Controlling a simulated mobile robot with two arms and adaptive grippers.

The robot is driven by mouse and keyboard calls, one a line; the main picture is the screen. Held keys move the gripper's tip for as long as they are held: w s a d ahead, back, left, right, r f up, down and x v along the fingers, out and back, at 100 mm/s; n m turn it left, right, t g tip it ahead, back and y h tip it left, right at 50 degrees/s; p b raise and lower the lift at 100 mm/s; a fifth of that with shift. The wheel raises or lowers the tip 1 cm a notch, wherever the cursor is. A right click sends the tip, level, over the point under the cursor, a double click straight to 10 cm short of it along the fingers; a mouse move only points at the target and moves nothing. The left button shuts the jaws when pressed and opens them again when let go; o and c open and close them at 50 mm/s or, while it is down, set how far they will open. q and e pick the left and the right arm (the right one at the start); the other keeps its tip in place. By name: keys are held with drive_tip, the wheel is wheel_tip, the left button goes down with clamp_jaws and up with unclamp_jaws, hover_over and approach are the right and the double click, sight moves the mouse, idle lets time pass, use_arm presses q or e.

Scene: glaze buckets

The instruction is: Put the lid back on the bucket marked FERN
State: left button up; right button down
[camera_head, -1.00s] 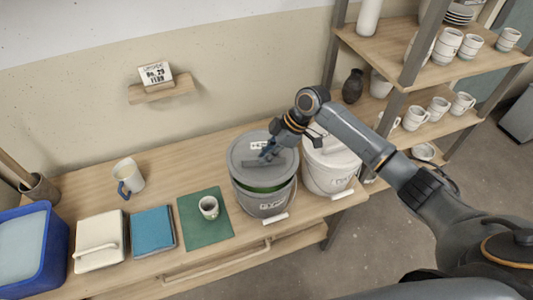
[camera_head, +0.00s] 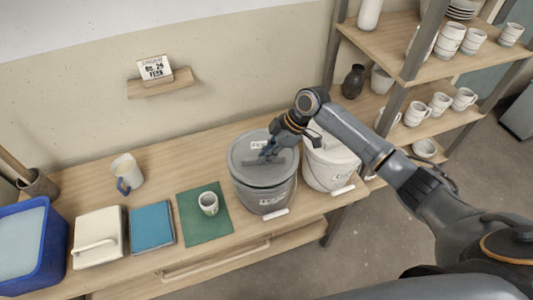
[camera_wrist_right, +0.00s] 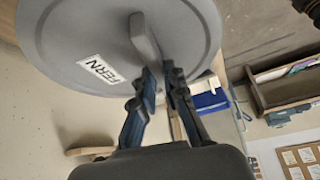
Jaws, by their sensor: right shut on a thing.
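The grey lid (camera_head: 243,154) lies over the mouth of the grey bucket (camera_head: 262,197) on the table, looking level with no glaze showing between them. Whether it is pressed fully down I cannot tell. In the right wrist view the lid (camera_wrist_right: 75,35) carries a white label (camera_wrist_right: 103,69) reading FERN. My right gripper (camera_head: 270,152) is above the lid, shut on its bar handle (camera_wrist_right: 145,38); its fingers also show in the wrist view (camera_wrist_right: 165,78). The bucket's own front label is hard to read now. My left gripper is not in view.
A white lidded bucket (camera_head: 328,170) stands close on the right. Shelves (camera_head: 400,68) with cups stand at right.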

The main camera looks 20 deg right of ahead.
drive_tip(key=shift+f, duration=0.8)
idle(1.9)
drive_tip(key=c, duration=0.8)
unclamp_jaws()
drive_tip(key=shift+r, duration=0.1)
drive_tip(key=shift+r+p, duration=3)
drive_tip(key=shift+r, duration=0.45)
clamp_jaws()
